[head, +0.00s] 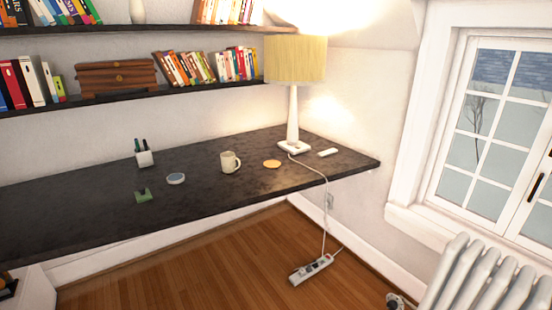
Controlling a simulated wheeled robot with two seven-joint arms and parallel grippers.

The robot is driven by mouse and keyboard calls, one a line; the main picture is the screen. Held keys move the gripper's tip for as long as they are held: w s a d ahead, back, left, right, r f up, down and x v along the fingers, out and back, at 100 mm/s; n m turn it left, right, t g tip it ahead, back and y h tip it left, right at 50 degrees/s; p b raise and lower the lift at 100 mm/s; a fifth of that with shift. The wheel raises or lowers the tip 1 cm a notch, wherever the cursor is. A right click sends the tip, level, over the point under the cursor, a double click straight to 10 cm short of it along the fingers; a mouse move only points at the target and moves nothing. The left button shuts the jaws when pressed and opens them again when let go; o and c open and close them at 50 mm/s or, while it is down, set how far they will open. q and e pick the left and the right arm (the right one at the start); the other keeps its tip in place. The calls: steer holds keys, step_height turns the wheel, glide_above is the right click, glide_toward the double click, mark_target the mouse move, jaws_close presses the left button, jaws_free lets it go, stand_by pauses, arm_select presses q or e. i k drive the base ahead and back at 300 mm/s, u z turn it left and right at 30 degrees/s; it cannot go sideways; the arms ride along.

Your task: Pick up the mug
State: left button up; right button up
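A beige mug (229,162) stands upright on the dark wall-mounted desk (80,205), right of the desk's middle. Its handle points to the right. Nothing touches it. Neither of my grippers shows in the head view.
Near the mug are an orange disc (272,163), a round grey-white object (176,178), a green item (142,196), a pen holder (145,158) and a lamp (293,120). Its cord hangs to a power strip (311,268). Shelves (200,92) overhang the desk; a radiator (465,280) stands right.

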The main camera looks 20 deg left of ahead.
mark_target(228, 160)
steer(key=z, duration=0.15)
steer(key=i, duration=1.3)
steer(key=u, duration=0.55)
steer(key=i, duration=1.15)
steer(key=u, duration=0.75)
